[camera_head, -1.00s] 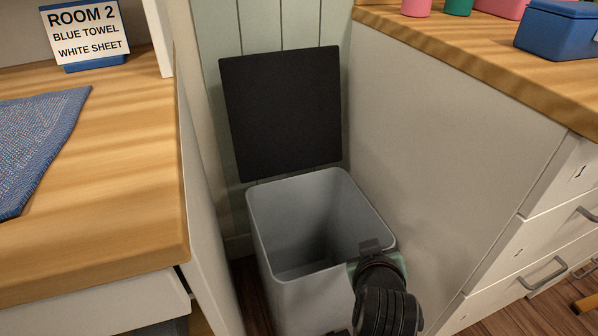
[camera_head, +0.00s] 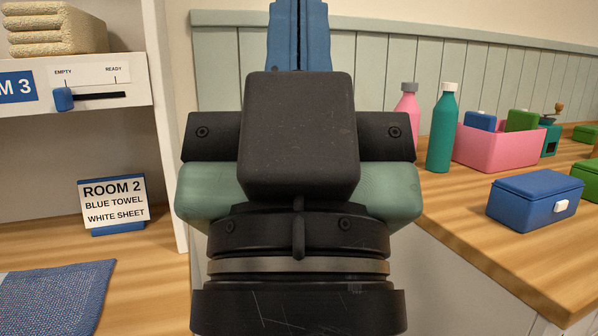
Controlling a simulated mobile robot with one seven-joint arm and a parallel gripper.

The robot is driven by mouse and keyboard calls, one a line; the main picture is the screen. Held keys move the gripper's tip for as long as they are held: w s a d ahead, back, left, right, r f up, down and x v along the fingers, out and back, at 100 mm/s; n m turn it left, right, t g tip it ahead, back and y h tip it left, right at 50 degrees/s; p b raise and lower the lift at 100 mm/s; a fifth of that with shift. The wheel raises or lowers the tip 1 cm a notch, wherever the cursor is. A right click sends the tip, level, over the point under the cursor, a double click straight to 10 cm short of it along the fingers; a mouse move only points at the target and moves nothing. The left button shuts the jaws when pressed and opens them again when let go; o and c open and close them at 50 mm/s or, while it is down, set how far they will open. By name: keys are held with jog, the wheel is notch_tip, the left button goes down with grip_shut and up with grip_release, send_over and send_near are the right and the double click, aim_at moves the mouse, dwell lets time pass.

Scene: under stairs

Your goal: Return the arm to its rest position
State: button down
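My gripper (camera_head: 299,28) is raised close in front of the camera and fills the middle of the view, pointing up. Its two blue fingers are side by side with only a thin seam between them, so it looks shut. I see nothing held between them. The fingertips run to the top edge of the picture. The black and green body of the gripper hides much of what lies behind it.
Left, a wooden counter carries a blue cloth (camera_head: 52,292) and a ROOM 2 sign (camera_head: 114,203), below a shelf (camera_head: 95,92) with folded towels (camera_head: 55,30). Right, a counter holds a green bottle (camera_head: 443,130), a pink bin (camera_head: 495,148) and a blue box (camera_head: 535,200).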

notch_tip(320, 180, up, 32)
jog(key=p, duration=2.9)
jog(key=shift+p, duration=0.35)
jog(key=shift+w, duration=0.1)
